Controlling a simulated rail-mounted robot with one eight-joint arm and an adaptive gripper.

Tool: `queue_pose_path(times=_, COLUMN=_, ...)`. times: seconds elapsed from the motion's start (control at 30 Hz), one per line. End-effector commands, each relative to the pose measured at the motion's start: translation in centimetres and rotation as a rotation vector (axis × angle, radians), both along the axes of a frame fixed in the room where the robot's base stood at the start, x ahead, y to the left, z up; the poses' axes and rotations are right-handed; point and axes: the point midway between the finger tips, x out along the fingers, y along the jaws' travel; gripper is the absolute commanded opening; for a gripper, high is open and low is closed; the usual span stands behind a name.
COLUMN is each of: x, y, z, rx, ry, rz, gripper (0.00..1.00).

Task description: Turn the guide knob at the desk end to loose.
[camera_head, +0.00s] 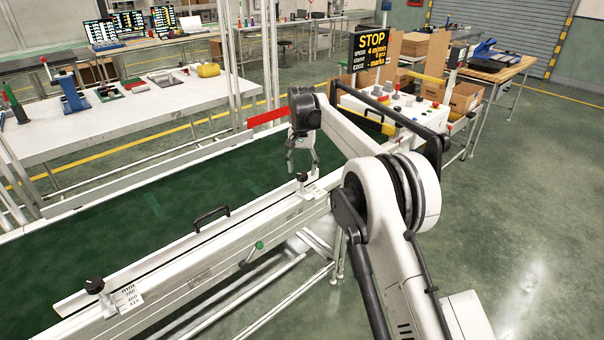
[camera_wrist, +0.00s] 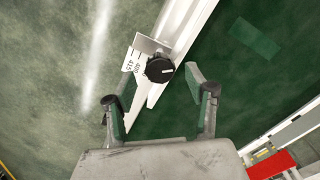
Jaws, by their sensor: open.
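A black guide knob (camera_head: 301,177) stands on the bracket at the far end of the white guide rail (camera_head: 160,263), nearer the control desk. In the wrist view the same knob (camera_wrist: 160,69) is round, with a pale mark on its top, beside a scale plate (camera_wrist: 132,62). My gripper (camera_head: 302,169) is open and empty just above this knob, pointing down. No contact shows. The knob's loose or tight markings are unreadable.
A second black knob (camera_head: 94,285) sits at the rail's near end. A black handle (camera_head: 211,217) and a green-tipped lever (camera_head: 259,245) are between them. The green belt (camera_head: 140,205) is bare. A control desk (camera_head: 400,105) with a STOP display (camera_head: 371,50) stands behind my arm.

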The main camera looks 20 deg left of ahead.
Motion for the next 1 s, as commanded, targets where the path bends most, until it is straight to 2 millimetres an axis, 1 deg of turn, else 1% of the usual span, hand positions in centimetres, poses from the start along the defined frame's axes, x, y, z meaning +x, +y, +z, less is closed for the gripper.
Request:
queue_pose_path(times=0.03, x=0.0, y=0.0, z=1.1, rx=0.0, ry=0.0, rz=0.0, gripper=0.5)
queue_pose_path(times=0.2, x=0.0, y=0.0, z=4.6, rx=0.0, ry=0.0, rz=0.0, gripper=0.5)
queue_pose_path(times=0.3, x=0.0, y=0.0, z=6.4, rx=0.0, ry=0.0, rz=0.0, gripper=0.5)
queue_pose_path(times=0.4, x=0.0, y=0.0, z=7.8, rx=0.0, ry=0.0, rz=0.0, gripper=0.5)
queue_pose_path(times=0.6, x=0.0, y=0.0, z=9.2, rx=0.0, ry=0.0, rz=0.0, gripper=0.5)
queue_pose_path(times=1.0, x=0.0, y=0.0, z=9.4, rx=0.0, ry=0.0, rz=0.0, gripper=0.5)
